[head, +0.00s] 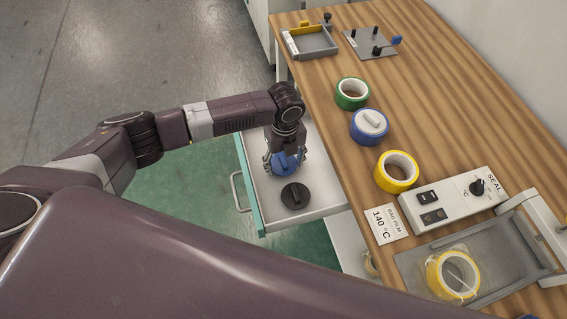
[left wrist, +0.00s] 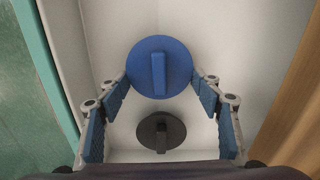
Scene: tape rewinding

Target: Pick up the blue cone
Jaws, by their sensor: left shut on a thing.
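The blue cone (head: 285,163) shows as a round blue disc with a raised bar handle, over the open white drawer. In the left wrist view the blue cone (left wrist: 175,62) lies between the fingertips, its bar pointing along the view. My left gripper (head: 286,166) reaches down into the drawer and is shut on the blue cone; its two blue-padded fingers also show in the left wrist view (left wrist: 160,86). How far the cone is from the drawer floor cannot be told. My right gripper is out of view.
A black disc with a handle (head: 295,195) lies in the drawer (head: 325,193) close by the blue cone. The wooden table (head: 455,90) edge is right of my gripper. On it stand green (head: 352,93), blue (head: 369,127) and yellow (head: 396,171) tape rolls and a sealer (head: 455,202).

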